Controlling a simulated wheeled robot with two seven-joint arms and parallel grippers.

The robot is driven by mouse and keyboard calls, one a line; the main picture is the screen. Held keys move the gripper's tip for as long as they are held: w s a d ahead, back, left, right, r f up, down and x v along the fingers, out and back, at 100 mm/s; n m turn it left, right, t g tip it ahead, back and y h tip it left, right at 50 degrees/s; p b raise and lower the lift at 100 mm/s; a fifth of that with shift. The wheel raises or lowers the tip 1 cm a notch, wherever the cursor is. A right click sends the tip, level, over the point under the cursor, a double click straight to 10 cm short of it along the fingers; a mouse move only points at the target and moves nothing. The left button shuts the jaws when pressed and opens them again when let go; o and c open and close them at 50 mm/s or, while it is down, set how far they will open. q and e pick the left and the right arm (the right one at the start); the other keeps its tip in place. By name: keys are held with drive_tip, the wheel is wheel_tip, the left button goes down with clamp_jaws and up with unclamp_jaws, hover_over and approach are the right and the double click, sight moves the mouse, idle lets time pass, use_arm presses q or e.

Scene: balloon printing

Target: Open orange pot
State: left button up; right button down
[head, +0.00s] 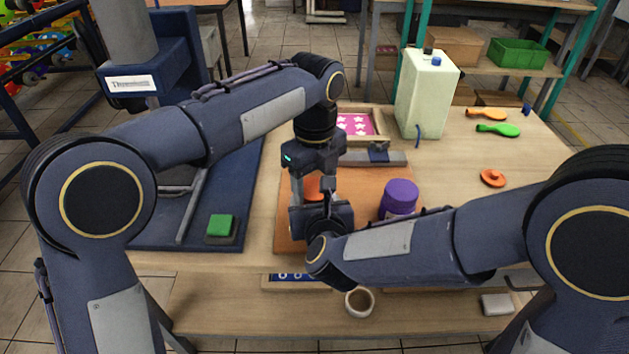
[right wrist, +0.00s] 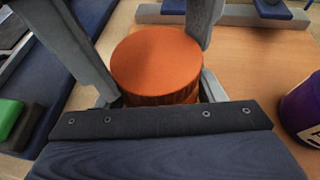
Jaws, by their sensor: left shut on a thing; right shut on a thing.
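The orange pot (right wrist: 157,65) stands upright on the brown board, its flat, round orange top facing up in the right wrist view. In the head view only a small part of the orange pot (head: 313,187) shows between the grippers. My left gripper (head: 313,194) comes down from above with its fingers on either side of the pot, shut on it near the top. My right gripper (head: 322,218) comes from the near side and is shut on the pot; it also shows in the right wrist view (right wrist: 160,97). The exact finger contacts are partly hidden.
A purple pot (head: 399,197) stands close on the right. A green block (head: 220,225) is left. A pink star tray (head: 356,124) lies behind.

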use_arm(q)
drive_tip(key=o, duration=1.1)
drive_tip(key=shift+r, duration=2.3)
drive_tip(key=shift+c, duration=0.5)
drive_tip(key=shift+d+r+m, duration=0.2)
drive_tip(key=shift+r+m, duration=0.5)
drive_tip(key=shift+m, duration=0.3)
drive_tip(key=shift+a+r+m, duration=0.2)
drive_tip(key=shift+r+m, duration=0.5)
drive_tip(key=shift+r, duration=0.15)
drive_tip(key=shift+f, duration=3.9)
drive_tip(key=shift+c, duration=0.5)
